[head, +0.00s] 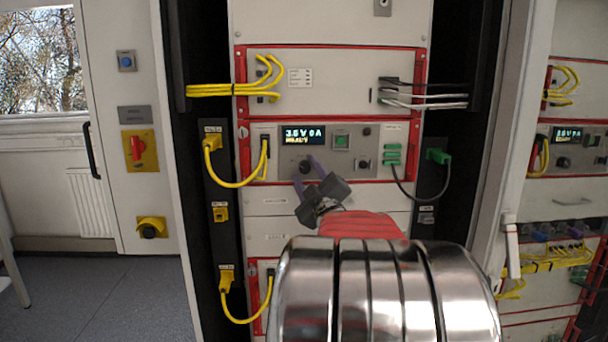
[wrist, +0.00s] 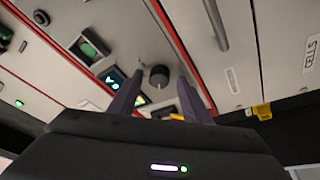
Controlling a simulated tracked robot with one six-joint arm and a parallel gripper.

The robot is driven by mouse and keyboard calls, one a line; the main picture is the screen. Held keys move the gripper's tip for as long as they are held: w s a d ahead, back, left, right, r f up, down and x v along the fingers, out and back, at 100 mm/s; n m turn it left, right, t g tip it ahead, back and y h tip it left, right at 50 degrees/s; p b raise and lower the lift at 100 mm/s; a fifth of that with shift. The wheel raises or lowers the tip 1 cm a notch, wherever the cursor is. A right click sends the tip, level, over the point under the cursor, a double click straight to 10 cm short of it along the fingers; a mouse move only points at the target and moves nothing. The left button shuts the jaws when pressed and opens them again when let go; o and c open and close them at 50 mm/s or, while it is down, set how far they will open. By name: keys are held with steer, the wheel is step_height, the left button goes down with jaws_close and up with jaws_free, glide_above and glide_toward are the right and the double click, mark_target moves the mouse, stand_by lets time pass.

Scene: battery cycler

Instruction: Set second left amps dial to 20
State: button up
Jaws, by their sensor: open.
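In the head view, the cycler panel in the middle of the rack has a lit display (head: 303,135) that appears to read 3.5 V 0 A, with a smaller line below. A dark round dial (head: 304,167) sits below the display. My gripper (head: 306,170) has its purple fingers at the panel, one on each side of the dial. In the wrist view, the black dial (wrist: 159,75) shows between the two open fingers of my gripper (wrist: 162,80). I cannot tell whether the fingers touch it. The dial's scale is not readable.
A green button (head: 341,142) sits right of the display and a dark knob (head: 362,163) further right. Yellow cables (head: 236,183) hang at the left and green plugs (head: 392,155) sit at the right. A second rack (head: 567,150) stands at the far right.

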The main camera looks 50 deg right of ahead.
steer(key=shift+c, duration=0.2)
steer(key=c, duration=1)
